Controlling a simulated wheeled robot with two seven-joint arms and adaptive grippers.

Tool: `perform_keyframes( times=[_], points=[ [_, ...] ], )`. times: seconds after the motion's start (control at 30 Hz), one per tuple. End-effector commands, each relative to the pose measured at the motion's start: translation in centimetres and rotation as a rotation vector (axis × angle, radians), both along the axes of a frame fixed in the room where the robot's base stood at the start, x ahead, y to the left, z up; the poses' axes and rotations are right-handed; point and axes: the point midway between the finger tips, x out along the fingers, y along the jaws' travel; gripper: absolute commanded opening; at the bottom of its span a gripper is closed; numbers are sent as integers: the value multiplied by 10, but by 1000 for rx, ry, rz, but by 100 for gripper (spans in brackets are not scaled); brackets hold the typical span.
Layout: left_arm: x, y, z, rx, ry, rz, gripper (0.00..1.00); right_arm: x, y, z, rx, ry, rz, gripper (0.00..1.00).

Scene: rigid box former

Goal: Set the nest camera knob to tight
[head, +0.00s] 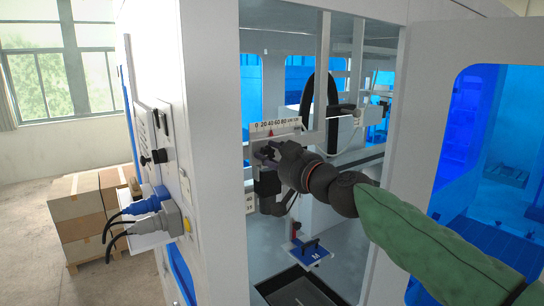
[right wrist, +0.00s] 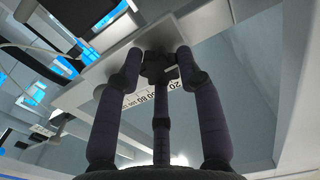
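My right gripper (head: 266,153) reaches through the machine's open doorway, just below a white scale plate (head: 277,127) with black numbers and a red pointer. In the right wrist view, its dark fingers (right wrist: 159,75) point at a small dark part (right wrist: 158,62) in front of a pale plate, probably the knob. The two outer fingers stand on either side of this part and the middle finger lies below it. I cannot tell whether they touch it. In the head view the gripper hides most of this spot. My left gripper is not in view.
A white post (head: 212,150) with sockets and blue and grey plugs (head: 150,203) stands left of the opening. An open door (head: 420,150) with a blue window is at the right. Below are a blue plate (head: 304,251) marked M and a dark tray (head: 300,289).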

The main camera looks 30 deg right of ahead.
Motion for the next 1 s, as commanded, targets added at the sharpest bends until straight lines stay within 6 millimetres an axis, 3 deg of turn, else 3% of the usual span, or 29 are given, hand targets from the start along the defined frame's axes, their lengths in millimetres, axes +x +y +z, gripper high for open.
perform_keyframes(
  times=[0.47,1.0],
  points=[
    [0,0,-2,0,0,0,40,0,-1,1,125,8,-1,4],
    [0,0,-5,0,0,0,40,0,-1,2,610,45,-1,4]
  ],
)
